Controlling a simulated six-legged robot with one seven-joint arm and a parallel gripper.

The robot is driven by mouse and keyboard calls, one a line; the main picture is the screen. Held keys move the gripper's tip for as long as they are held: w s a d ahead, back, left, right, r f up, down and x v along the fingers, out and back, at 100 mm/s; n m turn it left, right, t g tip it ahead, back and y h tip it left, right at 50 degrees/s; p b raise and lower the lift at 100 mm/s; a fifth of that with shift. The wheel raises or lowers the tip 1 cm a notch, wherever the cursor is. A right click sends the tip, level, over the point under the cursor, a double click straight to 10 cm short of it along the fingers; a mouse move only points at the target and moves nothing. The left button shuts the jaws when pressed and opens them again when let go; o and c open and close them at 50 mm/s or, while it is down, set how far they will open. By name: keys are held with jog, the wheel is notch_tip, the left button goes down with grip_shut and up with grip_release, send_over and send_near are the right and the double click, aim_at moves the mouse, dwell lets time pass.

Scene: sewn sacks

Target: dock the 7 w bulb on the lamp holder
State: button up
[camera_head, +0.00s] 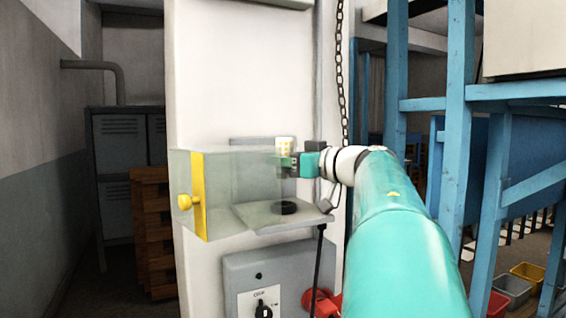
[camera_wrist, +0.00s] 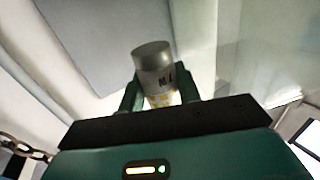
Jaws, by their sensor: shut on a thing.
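My gripper (camera_head: 290,161) is shut on the 7 w bulb (camera_head: 284,145), above the grey shelf on the white pillar. In the head view its pale part with yellow dots shows above the fingers; its lower part is hard to make out. In the wrist view the bulb (camera_wrist: 154,68) stands out between the two green fingers (camera_wrist: 161,93), with a grey cylindrical end, a dark printed mark and yellow dots. The lamp holder appears to be the black round socket (camera_head: 285,208) on the shelf. The bulb is above it and apart from it.
A clear box (camera_head: 228,178) with a yellow edge and yellow knob (camera_head: 185,202) stands left of my gripper, around the shelf (camera_head: 255,216). A chain (camera_head: 341,75) hangs behind my wrist. A grey switch box (camera_head: 245,270) is below. Blue framework (camera_head: 457,110) stands at right.

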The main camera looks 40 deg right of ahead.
jog(key=shift+w+a+f, duration=0.1)
jog(key=shift+w+a, duration=0.15)
jog(key=shift+w, duration=0.05)
jog(key=shift+s+d+f, duration=0.15)
jog(key=shift+s+f, duration=0.15)
jog(key=shift+f, duration=0.25)
notch_tip(320, 180, down, 3)
jog(key=shift+f, duration=0.2)
jog(key=shift+w+f, duration=0.1)
jog(key=shift+f, duration=0.4)
jog(key=shift+f, duration=0.65)
dwell(0.8)
